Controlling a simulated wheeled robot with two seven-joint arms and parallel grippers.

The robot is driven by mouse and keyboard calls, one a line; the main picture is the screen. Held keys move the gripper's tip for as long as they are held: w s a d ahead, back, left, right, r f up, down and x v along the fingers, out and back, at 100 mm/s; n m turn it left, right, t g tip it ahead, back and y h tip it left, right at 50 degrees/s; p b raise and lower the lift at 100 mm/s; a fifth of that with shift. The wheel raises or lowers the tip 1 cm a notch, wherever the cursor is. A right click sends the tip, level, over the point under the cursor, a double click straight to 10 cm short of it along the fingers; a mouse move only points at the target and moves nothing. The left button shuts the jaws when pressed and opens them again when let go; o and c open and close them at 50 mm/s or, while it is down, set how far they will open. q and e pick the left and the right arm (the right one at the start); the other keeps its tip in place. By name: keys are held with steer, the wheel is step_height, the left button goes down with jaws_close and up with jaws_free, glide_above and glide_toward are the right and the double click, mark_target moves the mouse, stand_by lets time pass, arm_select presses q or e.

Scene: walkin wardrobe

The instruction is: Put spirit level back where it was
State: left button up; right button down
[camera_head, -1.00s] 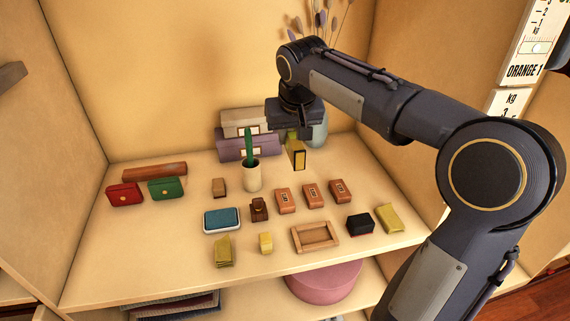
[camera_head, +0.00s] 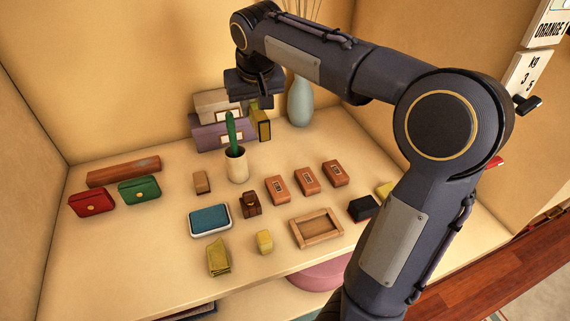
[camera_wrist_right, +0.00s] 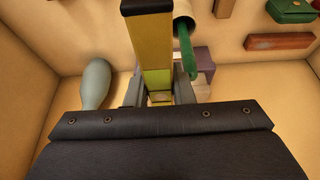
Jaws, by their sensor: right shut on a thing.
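The spirit level (camera_head: 263,124), yellow with a dark-edged end, is held upright off the shelf by my right gripper (camera_head: 256,106). In the right wrist view the level (camera_wrist_right: 150,52) sits between the two fingers (camera_wrist_right: 158,88), with a yellow-green vial part near the grip. In the head view it is in front of the stacked boxes and just right of the green cactus (camera_head: 233,132) in its cream pot (camera_head: 237,166). My gripper's fingers are partly hidden under its own body. My left gripper is not in view.
The stacked grey and purple boxes (camera_head: 207,135) stand at the back, with a blue-grey vase (camera_head: 301,102) to the right. A reddish-brown bar (camera_head: 123,172), two purses, several small blocks and a wooden tray (camera_head: 297,232) occupy the shelf (camera_head: 140,250). Its front-left part is clear.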

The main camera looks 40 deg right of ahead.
steer(key=w+d+f+b, duration=0.1)
steer(key=d+f, duration=0.3)
steer(key=f, duration=0.2)
steer(key=w+d+f+b, duration=0.2)
steer(key=d+f, duration=0.2)
steer(key=f, duration=0.3)
steer(key=w+d+f+b, duration=0.1)
steer(key=w+d+f, duration=0.1)
steer(key=d+f, duration=0.3)
steer(key=shift+d+f, duration=0.1)
steer(key=shift+f, duration=0.85)
